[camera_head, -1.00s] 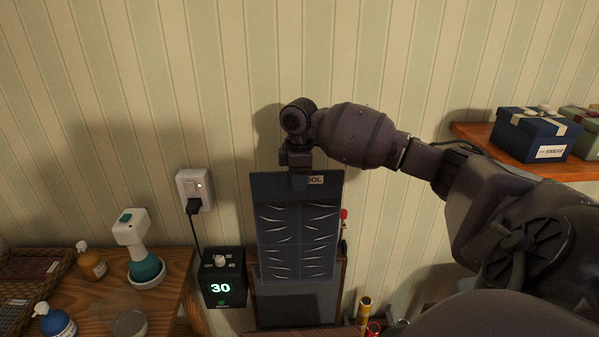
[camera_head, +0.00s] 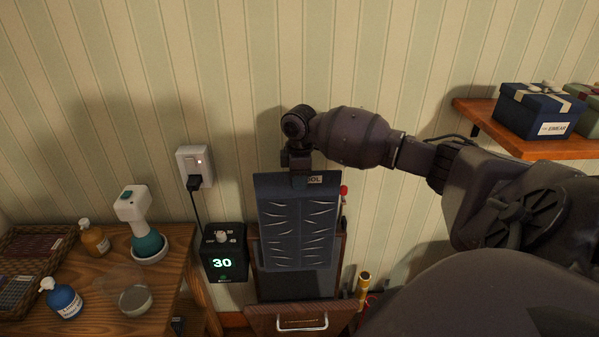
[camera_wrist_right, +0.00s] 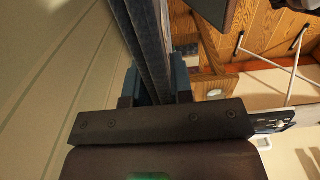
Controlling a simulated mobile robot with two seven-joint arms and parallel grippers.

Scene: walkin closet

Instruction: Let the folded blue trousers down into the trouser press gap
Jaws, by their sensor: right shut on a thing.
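The folded blue trousers (camera_head: 298,225) hang flat and nearly upright, with pale crease marks on the front and a small label at the top right. My right gripper (camera_head: 299,180) is shut on their top edge. In the right wrist view the trousers (camera_wrist_right: 148,40) run between the two blue fingers (camera_wrist_right: 154,85). The trouser press (camera_head: 298,286), a dark panel in a wooden frame, stands behind and below them against the wall. The trousers cover its upper part, and I cannot tell whether their lower edge is inside the gap. My left gripper is not in view.
A timer box (camera_head: 223,252) reading 30 is left of the press, cabled to a wall socket (camera_head: 194,166). A wooden table (camera_head: 172,290) with bottles and a steamer (camera_head: 142,225) is at the left. A shelf (camera_head: 540,147) with boxes is at the right.

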